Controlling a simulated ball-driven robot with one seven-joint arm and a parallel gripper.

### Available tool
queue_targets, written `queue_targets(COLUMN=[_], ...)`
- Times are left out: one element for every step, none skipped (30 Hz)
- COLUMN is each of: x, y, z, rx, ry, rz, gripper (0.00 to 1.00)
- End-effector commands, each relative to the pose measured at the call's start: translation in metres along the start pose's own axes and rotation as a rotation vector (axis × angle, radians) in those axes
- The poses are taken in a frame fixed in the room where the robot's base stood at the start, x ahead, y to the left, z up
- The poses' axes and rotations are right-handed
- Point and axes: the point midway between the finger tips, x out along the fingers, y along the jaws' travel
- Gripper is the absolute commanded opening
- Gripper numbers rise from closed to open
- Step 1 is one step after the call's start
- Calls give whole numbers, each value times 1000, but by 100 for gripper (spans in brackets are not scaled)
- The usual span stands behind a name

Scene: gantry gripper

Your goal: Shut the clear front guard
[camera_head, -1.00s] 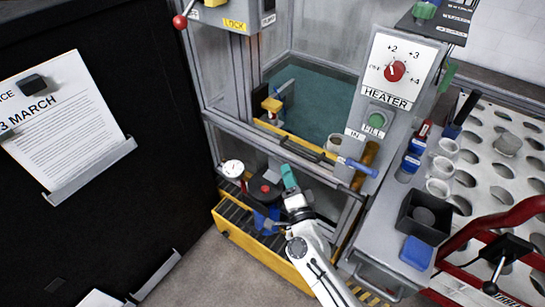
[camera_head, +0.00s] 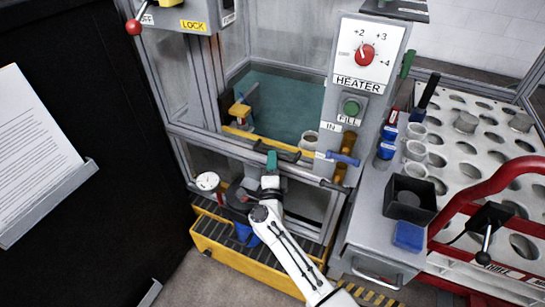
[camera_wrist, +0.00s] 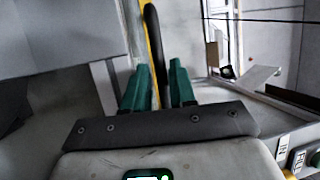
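The clear front guard (camera_head: 296,204) appears to be the framed see-through panel low on the front of the enclosure, below the open bay; its exact edges are hard to tell. A yellow strip and a dark bar handle (camera_head: 240,145) run along its top edge. My gripper (camera_head: 271,158) has green fingers and is up at this handle, near its right part. In the wrist view my gripper (camera_wrist: 160,75) has its two fingers apart, with the dark handle (camera_wrist: 153,40) and yellow strip showing in line with the gap. I cannot tell whether they touch the handle.
Above the guard is the open bay with a teal floor (camera_head: 285,100). The heater panel (camera_head: 370,55) stands to its right, beside a bench with cups and a black box (camera_head: 410,199). A yellow step (camera_head: 235,255) and dial gauge (camera_head: 208,181) sit below left.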

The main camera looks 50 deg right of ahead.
Motion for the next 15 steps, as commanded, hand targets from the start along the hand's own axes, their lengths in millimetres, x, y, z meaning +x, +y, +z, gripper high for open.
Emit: queue_targets(x=[8, 11, 15, 18, 20, 22, 24, 25, 26, 26, 26, 26, 26, 26, 26], y=[1, 1, 1, 1, 1, 1, 1, 0, 0, 0, 0, 0, 0, 0, 0], z=[-1, -1, 0, 0, 0, -1, -1, -1, -1, -1, -1, 0, 0, 0, 0], rx=[1, 1, 0, 0, 0, -1, -1, -1, -1, -1, -1, -1, -1, -1, -1], ry=[4, 3, 2, 3, 3, 2, 2, 1, 1, 0, 0, 0, 0, 0, 0], rz=[-1, -1, -1, -1, -1, -1, 0, 0, 0, 0, 0, 0, -1, 0, -1], gripper=[25, 25, 25, 25, 25, 25, 25, 25, 25, 25, 25, 25, 25, 25, 25])
